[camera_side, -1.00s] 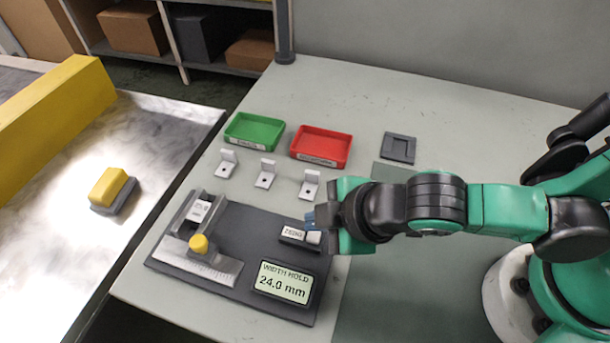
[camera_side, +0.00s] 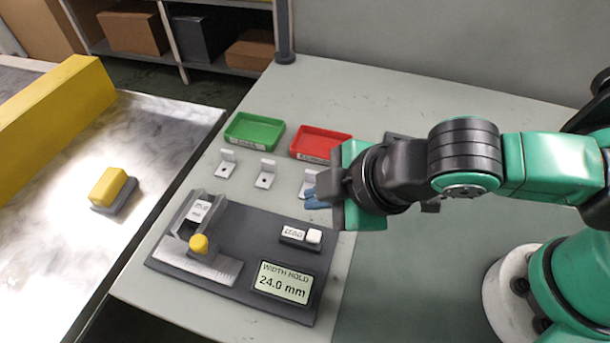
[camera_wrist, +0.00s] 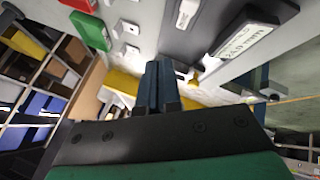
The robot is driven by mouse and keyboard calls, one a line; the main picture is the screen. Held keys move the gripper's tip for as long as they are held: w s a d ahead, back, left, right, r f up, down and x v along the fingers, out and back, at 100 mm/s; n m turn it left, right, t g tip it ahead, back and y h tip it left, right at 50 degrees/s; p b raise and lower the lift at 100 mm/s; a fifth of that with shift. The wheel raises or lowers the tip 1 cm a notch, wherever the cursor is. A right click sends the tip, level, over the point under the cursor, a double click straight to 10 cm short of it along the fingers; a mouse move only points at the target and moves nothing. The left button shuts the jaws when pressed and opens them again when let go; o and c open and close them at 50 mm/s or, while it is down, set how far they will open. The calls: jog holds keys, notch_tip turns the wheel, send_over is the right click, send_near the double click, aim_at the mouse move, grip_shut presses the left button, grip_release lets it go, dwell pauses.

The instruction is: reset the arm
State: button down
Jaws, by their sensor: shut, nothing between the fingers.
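My gripper (camera_side: 316,198) is shut and empty, its blue fingertips pointing left above the table. It hovers behind the white zero button block, in front of the right-hand white bracket (camera_side: 309,182), which it partly hides. In the wrist view, the blue fingers of my gripper (camera_wrist: 160,72) are pressed together. My green and black arm reaches in from the right. The dark measuring fixture (camera_side: 235,285) lies below and left of the gripper, its display (camera_side: 284,283) reading "WIDTH HOLD 24.0 mm". A yellow knob (camera_side: 198,243) sits on its slide.
A green tray (camera_side: 254,131) and a red tray (camera_side: 319,143) stand at the back, with white brackets before them. A dark square pad (camera_side: 393,137) is mostly hidden by my arm. On the conveyor (camera_side: 150,150), a yellow block (camera_side: 108,186) sits on a grey base. The table's right rear is clear.

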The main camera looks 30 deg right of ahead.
dwell(0.5)
jog(key=w+d+r+m+h, duration=0.1)
jog(key=w+d+r+m, duration=0.1)
jog(key=d+m, duration=0.5)
jog(key=w+d+r+m+h, duration=0.2)
jog(key=d+m, duration=0.5)
jog(key=d, duration=0.7)
jog(key=shift+a+r, duration=0.1)
jog(key=shift+r, duration=0.05)
jog(key=s+a+r+n+g, duration=0.1)
jog(key=s+a+n+g, duration=0.1)
jog(key=a+n, duration=0.8)
jog(key=s+a+r+n+g, duration=0.1)
jog(key=a+n+g, duration=0.3)
jog(key=a+n, duration=0.7)
jog(key=r+n, duration=0.1)
jog(key=n, duration=0.5)
jog(key=shift+s+r+g, duration=0.2)
jog(key=shift+s+g, duration=0.2)
